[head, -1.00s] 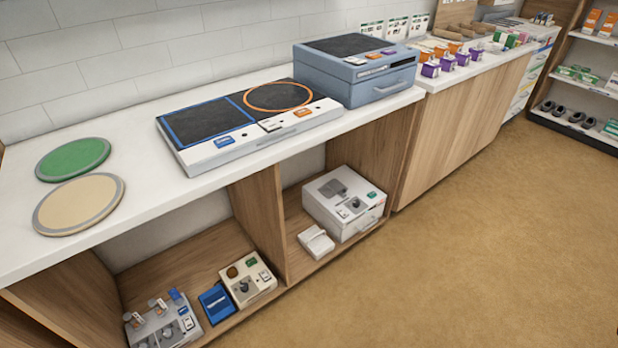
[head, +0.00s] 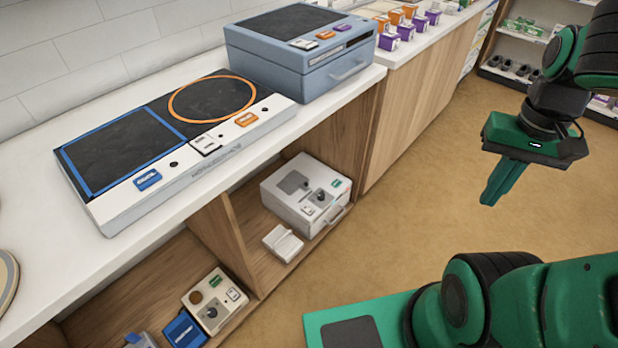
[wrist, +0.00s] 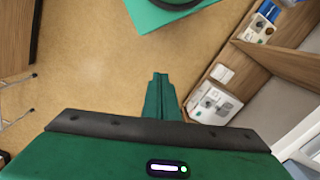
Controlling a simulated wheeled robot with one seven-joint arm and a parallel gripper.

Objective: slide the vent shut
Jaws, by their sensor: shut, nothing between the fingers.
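My gripper (head: 490,198) is shut and empty, over the open floor at the right of the head view. It also shows pointing down at the floor in the wrist view (wrist: 157,85). I cannot make out for certain which part is the vent. A blue-grey box (head: 265,72) with a front handle, small top controls and a dark slot along its front stands on the counter. A white unit (head: 110,215) with a blue-outlined square, an orange ring and small front controls lies to its left. My gripper is well apart from both.
The counter (head: 40,255) has open shelves below. A white box (head: 285,205) with a handle and a small white block (head: 283,243) sit on one shelf; a cream device (head: 215,300) sits on another. Purple and orange boxes stand farther along. The floor (head: 420,170) in front is clear.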

